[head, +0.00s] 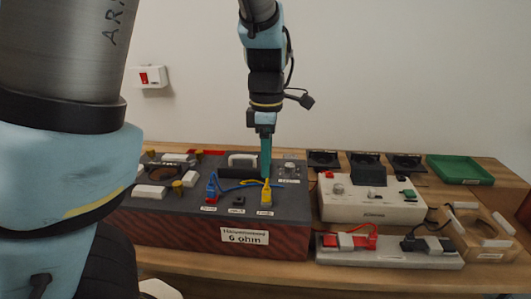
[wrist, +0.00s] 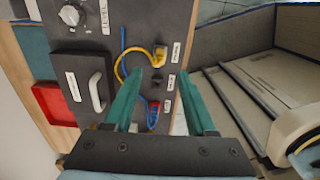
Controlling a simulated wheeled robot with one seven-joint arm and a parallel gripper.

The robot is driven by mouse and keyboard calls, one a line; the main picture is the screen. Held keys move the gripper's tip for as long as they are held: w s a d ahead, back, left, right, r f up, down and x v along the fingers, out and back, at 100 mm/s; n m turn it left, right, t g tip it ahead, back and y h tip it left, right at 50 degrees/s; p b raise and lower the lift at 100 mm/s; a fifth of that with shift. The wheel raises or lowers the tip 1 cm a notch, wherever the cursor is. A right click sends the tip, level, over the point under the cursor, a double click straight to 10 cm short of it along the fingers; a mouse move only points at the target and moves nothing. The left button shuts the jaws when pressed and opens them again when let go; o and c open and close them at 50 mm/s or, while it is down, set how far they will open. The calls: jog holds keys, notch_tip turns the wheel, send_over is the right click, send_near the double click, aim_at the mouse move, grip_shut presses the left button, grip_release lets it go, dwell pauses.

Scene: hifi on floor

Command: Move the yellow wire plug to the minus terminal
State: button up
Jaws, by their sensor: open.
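The yellow wire plug (head: 266,195) stands upright in the right-hand socket of the dark box's front row; it also shows in the wrist view (wrist: 161,54). A dark empty socket (head: 238,200) lies between it and a blue plug (head: 212,188) at a red terminal; that socket also shows in the wrist view (wrist: 170,82). The socket labels are too small to read, so I cannot tell which is minus. My gripper (head: 266,172) is open and empty, pointing down above and behind the yellow plug. In the wrist view its teal fingertips (wrist: 159,73) are apart, nothing between them held.
The dark box (head: 175,225) also carries a white handle (head: 243,158) and a knob (head: 290,170). To its right are a white device (head: 370,205), a power strip with red and black plugs (head: 345,257), and a green tray (head: 462,169). Blue and yellow wires loop behind the sockets.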

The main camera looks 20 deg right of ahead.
aim_at(267, 189)
notch_tip(267, 189, down, 9)
jog(key=shift+f, duration=0.1)
dwell(0.3)
grip_shut()
dwell(0.4)
jog(key=c, duration=0.6)
grip_release()
grip_shut()
dwell(0.7)
